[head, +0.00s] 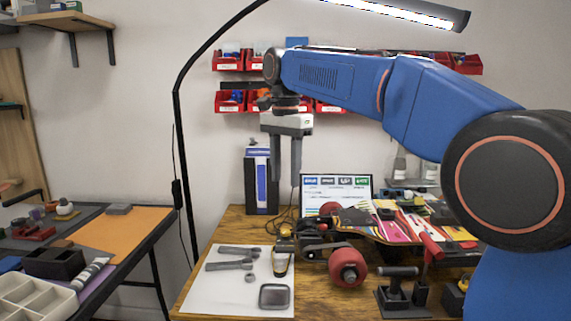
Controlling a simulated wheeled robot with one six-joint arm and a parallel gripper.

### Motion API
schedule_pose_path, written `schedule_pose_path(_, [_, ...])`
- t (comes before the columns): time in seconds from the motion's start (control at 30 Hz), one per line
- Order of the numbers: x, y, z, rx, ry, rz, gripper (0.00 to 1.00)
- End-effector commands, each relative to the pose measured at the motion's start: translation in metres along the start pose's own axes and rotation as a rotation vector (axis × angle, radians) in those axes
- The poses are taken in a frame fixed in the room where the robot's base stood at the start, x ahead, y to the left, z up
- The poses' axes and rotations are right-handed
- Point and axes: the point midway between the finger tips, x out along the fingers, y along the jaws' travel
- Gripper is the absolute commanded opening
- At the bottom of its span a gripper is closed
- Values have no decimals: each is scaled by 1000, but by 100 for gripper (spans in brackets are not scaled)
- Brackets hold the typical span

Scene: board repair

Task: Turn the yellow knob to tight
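My gripper (286,178) hangs down in the head view, with its two grey fingers apart and nothing visible between them. It is well above the wooden workbench, over the left end of the skateboard (375,222). The skateboard lies with its colourful underside up, and a red wheel (348,267) faces me. A small yellowish part (285,231) shows at the board's left end, below my gripper. Another small yellow spot (463,284) shows on a dark block at the right. I cannot tell which is the yellow knob, or how tight it is.
A white mat (215,295) holds grey wrenches (232,264) and a square dark dish (274,297). A black stand (398,290) is in front of the board. A laptop screen (338,188) and a blue-black box (261,182) stand behind. A lamp arm (178,130) rises at left.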

Motion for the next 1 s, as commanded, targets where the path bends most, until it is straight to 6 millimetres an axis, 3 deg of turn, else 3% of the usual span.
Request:
schedule_pose_path(0.23, [-21,0,0,0,0,0,40])
schedule_pose_path(0.67, [-22,0,-3,2,-15,3,40])
schedule_pose_path(1.0, [-10,0,-55,12,-283,15,40])
